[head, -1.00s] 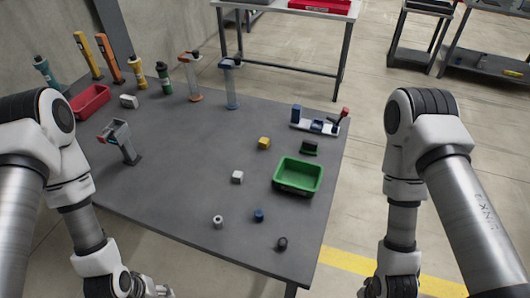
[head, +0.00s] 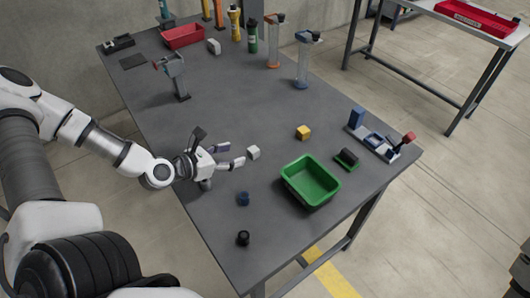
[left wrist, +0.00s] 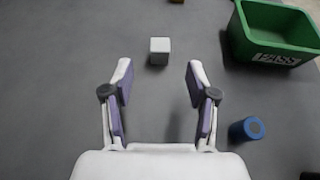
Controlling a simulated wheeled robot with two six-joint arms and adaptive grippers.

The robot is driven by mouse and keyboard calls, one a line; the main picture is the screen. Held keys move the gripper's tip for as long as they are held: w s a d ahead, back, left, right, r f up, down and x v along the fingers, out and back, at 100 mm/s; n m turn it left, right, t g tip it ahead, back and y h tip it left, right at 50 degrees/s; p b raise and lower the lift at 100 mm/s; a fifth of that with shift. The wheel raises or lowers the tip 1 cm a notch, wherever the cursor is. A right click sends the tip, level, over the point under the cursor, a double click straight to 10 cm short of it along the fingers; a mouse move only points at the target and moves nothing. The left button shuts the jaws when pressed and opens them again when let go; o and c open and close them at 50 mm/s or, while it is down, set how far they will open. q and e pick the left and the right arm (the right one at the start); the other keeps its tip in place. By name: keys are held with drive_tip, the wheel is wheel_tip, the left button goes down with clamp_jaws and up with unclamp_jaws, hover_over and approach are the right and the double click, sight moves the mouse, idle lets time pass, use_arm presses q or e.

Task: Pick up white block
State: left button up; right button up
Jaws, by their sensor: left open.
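The small white block (head: 254,153) stands on the grey table, left of the green bin. In the left wrist view the white block (left wrist: 160,51) lies just ahead of the fingertips, roughly centred between them. My left gripper (head: 235,155) is open and empty, low over the table, with its fingers pointing at the block. In the left wrist view the left gripper (left wrist: 159,80) has its two purple-padded fingers spread wider than the block, which is not between them. My right gripper is not in view.
A green bin (head: 291,185) stands right of the block. A blue cylinder (head: 243,198) and a black piece (head: 243,238) lie nearer the front edge. A yellow block (head: 303,132) is behind. A paler block (head: 214,46) sits by the red bin (head: 167,41).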

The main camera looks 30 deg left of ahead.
sight(251, 151)
use_arm(q)
drive_tip(key=shift+d+f+b, duration=0.15)
drive_tip(key=shift+f+b, duration=0.15)
drive_tip(key=shift+w, duration=0.15)
drive_tip(key=b+x, duration=0.2)
drive_tip(key=x, duration=0.2)
drive_tip(key=shift+w+f, duration=0.1)
drive_tip(key=shift+f, duration=0.05)
drive_tip(key=shift+w+d+f, duration=0.15)
drive_tip(key=shift+w, duration=0.45)
drive_tip(key=c, duration=1)
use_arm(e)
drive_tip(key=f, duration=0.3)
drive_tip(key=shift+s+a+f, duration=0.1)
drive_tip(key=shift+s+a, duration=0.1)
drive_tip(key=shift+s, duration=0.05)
